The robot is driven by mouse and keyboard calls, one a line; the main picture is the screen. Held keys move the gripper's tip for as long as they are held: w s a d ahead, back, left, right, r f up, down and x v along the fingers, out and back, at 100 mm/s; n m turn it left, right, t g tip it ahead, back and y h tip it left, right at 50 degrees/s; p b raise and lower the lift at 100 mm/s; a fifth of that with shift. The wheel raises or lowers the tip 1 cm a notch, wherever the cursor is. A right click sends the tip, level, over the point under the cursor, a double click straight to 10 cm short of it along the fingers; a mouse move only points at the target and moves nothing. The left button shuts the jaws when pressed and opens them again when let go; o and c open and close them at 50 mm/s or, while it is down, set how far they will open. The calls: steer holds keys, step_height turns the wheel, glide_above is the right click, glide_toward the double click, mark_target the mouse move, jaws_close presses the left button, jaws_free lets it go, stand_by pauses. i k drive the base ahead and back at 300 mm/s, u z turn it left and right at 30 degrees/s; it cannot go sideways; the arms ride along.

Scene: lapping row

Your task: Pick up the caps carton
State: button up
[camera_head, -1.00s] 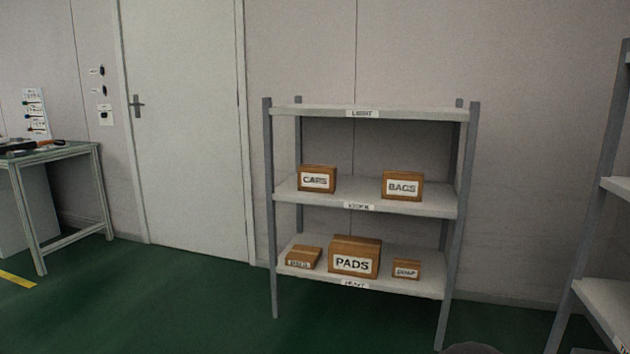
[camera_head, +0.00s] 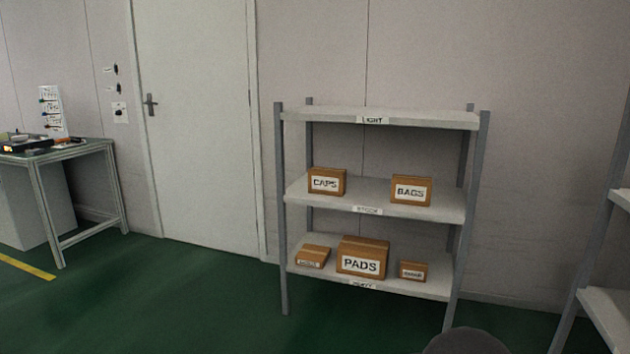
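The caps carton (camera_head: 327,182) is a small brown box with a white label reading CAPS. It stands upright at the left end of the middle shelf (camera_head: 372,200), whose edge label reads STOCK. Its front faces me and nothing covers it. My gripper does not show in the head view.
A bags carton (camera_head: 411,191) stands to the right on the same shelf. Below are the pads carton (camera_head: 362,258) and two smaller cartons. The top shelf (camera_head: 380,118) is empty. A workbench (camera_head: 62,155) stands at left, another rack (camera_head: 600,300) at right. Green floor before the rack is clear.

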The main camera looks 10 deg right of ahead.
mark_target(321, 180)
steer(key=u, duration=0.8)
steer(key=i, duration=5.15)
steer(key=z, duration=4.05)
